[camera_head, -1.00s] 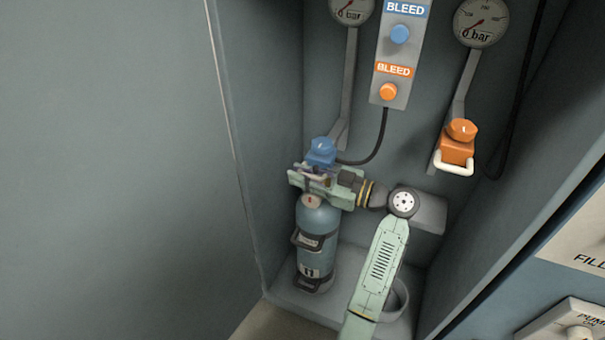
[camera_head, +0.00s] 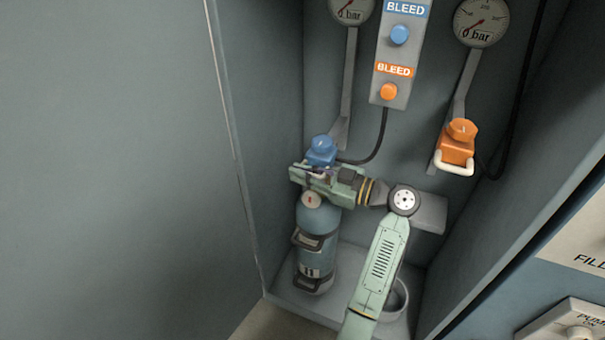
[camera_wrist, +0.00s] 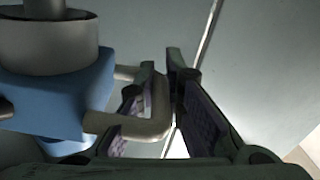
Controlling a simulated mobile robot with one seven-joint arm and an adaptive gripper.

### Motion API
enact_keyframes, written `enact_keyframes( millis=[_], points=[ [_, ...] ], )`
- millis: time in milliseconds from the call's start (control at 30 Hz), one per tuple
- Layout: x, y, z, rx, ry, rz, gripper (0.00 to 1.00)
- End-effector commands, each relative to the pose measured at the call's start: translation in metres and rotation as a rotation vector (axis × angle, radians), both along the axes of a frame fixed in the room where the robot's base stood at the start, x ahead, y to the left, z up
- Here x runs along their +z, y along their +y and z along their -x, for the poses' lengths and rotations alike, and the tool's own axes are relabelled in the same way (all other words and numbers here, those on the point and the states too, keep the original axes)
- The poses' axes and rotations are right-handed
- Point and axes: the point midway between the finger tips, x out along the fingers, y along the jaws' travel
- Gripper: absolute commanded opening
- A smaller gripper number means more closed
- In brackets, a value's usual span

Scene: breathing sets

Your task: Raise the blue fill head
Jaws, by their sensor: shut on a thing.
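The blue fill head (camera_head: 321,152) is at the lower end of the left grey arm, just above the blue cylinder (camera_head: 316,245) in the head view. My gripper (camera_head: 314,174) is at the fill head's front. In the wrist view the blue body (camera_wrist: 60,98) is at the left, with its pale U-shaped handle (camera_wrist: 150,128) reaching between the fingers of my gripper (camera_wrist: 162,72). The fingers are shut on this handle. My gripper partly hides the cylinder top, so I cannot tell whether head and valve touch.
An orange fill head (camera_head: 457,148) hangs at the right. A bleed panel (camera_head: 398,60) with blue and orange knobs is on the back wall. An empty round holder (camera_head: 397,297) is right of the cylinder. Cabinet walls are close on both sides.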

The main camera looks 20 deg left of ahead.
Motion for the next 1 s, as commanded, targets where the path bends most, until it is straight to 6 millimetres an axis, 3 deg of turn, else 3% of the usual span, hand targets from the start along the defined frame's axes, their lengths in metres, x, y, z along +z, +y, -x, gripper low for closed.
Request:
enact_keyframes(
  millis=[100, 333, 700, 733, 1000],
  points=[
    [0.035, 0.0, 0.0, 0.0, -0.015, -0.006, 0.0],
    [0.08, 0.0, 0.0, -0.001, -0.013, -0.007, 0.0],
    [0.085, 0.0, 0.0, 0.0, -0.009, -0.008, 0.0],
    [0.085, 0.0, 0.0, 0.0, -0.009, -0.008, 0.1],
    [0.084, 0.0, 0.0, -0.001, -0.007, -0.006, 0.28]
  ],
)
